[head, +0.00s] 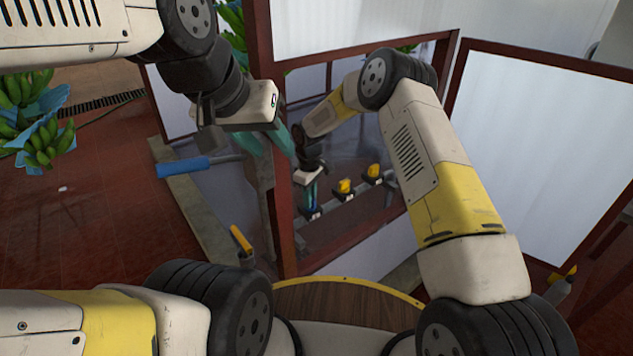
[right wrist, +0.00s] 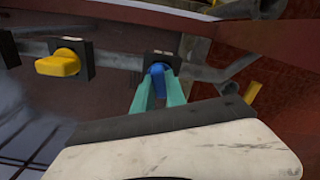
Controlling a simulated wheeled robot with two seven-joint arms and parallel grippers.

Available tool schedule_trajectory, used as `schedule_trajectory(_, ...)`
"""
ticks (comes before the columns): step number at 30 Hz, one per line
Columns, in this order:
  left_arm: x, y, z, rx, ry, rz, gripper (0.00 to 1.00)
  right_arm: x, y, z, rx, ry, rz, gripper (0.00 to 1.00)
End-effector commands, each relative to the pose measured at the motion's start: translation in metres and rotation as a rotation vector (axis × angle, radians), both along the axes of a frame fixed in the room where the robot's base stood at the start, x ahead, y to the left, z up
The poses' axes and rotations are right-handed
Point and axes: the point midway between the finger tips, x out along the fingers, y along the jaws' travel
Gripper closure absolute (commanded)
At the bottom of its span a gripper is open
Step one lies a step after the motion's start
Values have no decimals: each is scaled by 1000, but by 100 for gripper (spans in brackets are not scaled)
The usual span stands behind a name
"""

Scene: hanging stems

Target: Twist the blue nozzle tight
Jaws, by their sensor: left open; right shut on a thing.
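The blue nozzle (right wrist: 157,76) sits in a dark square mount on a grey pipe in the right wrist view. The teal fingers of my right gripper (right wrist: 156,84) are shut on it, one on each side. In the head view my right gripper (head: 311,199) reaches down to the left end of the pipe row, and the nozzle is mostly hidden between its fingers. My left gripper (head: 267,146) is open, its teal fingers in front of the dark red frame post, well apart from the nozzle.
Two yellow nozzles (head: 345,187) (head: 373,171) stand on the same pipe (head: 340,205), right of the blue one. Dark red frames with pale panels (head: 545,140) surround the pipe. A blue-handled thing (head: 183,167) is at left. Green bananas (head: 40,140) hang at far left.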

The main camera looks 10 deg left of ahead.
Motion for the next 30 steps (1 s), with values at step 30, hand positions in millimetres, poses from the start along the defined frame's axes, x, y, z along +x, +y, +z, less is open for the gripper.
schedule_trajectory(30,0,0,0,0,0,0,58,-2,-1,-3,-4,5,447,100)
